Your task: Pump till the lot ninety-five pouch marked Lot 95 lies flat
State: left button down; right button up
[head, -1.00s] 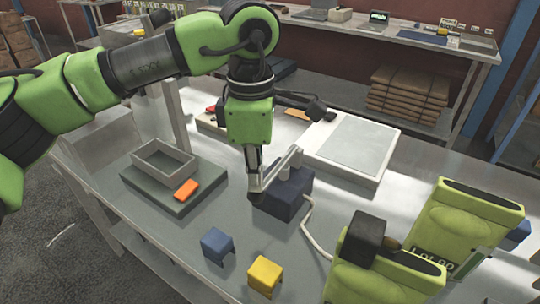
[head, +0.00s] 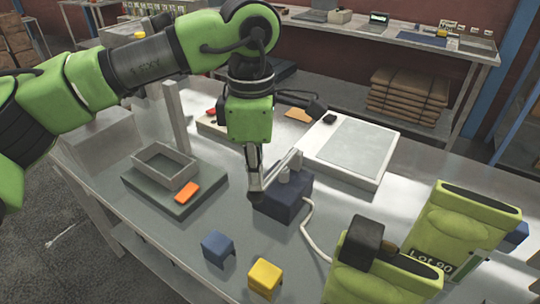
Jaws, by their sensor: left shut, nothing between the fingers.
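A dark blue pump box (head: 290,200) stands mid-table with a grey lever (head: 283,172) above it. My left gripper (head: 257,198) is shut and empty, pointing down beside the lever; whether it touches the lever I cannot tell. A pale hose (head: 312,232) runs from the box toward the front green pouch (head: 375,285). A second, plump upright green pouch (head: 462,225) stands behind it at the right. A label between them reads Lot 90 (head: 430,261); no Lot 95 label is readable. A dark block (head: 361,243) sits at the front pouch. My right gripper is out of view.
A blue block (head: 217,247) and a yellow block (head: 265,276) lie near the front. A grey open tray (head: 164,163) and an orange piece (head: 187,192) rest on a dark base at left. A white framed panel (head: 348,150) lies behind the pump.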

pick_arm(q)
jog(key=shift+w+d+r+p, duration=0.1)
jog(key=shift+w+r+p, duration=0.05)
jog(key=shift+r+p, duration=1)
jog(key=shift+w+d+r+p, duration=0.1)
jog(key=shift+r+p, duration=0.6)
jog(key=shift+r, duration=0.8)
dwell(0.4)
jog(key=shift+r, duration=0.15)
notch_tip(320, 180, up, 6)
jog(key=p, duration=0.4)
dwell(0.4)
jog(key=shift+f, duration=0.2)
